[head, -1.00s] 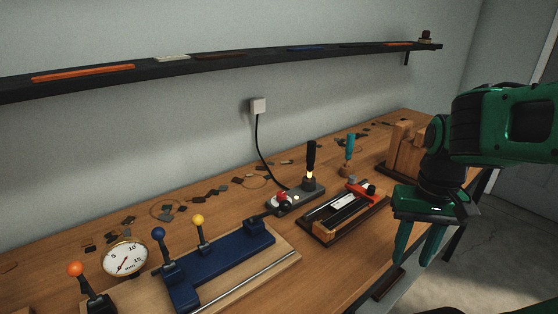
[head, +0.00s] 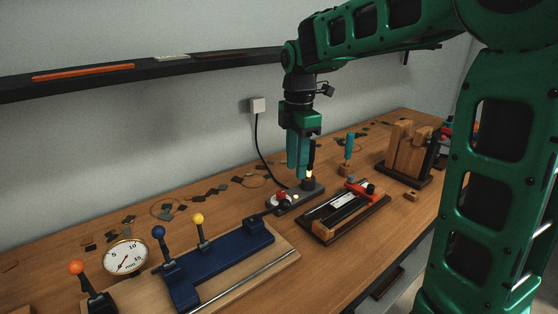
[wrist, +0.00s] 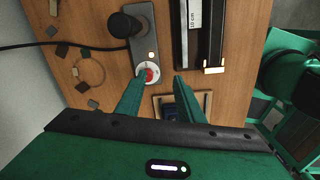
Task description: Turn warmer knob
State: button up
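The warmer is a grey base (head: 313,188) with a black-handled tool (head: 311,155) standing upright in it and a cord at its back. Its red knob (head: 280,196) sits on a white dial at the base's near-left end. In the wrist view the knob (wrist: 151,74) shows just beyond the fingertips, closer to the left finger, which partly covers the dial. My gripper (head: 299,178) points down above the warmer, fingers apart and empty; the wrist view shows the same gap between its fingers (wrist: 162,80). I cannot tell whether a finger touches the knob.
A dark tray with a ruler-like tool (head: 345,215) lies right of the warmer. A blue-handled tool (head: 348,147) and a wooden block stand (head: 400,150) are farther right. The blue press fixture (head: 225,265) with ball levers is at the left. A shelf (head: 130,75) runs along the wall.

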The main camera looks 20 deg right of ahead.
aim_at(281, 192)
jog(key=a+f+n, duration=0.1)
jog(key=f, duration=0.1)
jog(key=w+a+f+n, duration=0.1)
jog(key=f, duration=0.2)
jog(key=w+a+f+n, duration=0.1)
jog(key=f, duration=0.2)
jog(key=shift+w+f, duration=0.15)
jog(key=shift+w, duration=0.05)
jog(key=shift+f, duration=0.4)
jog(key=shift+c, duration=0.3)
jog(key=shift+a+r, duration=0.1)
jog(key=c, duration=0.5)
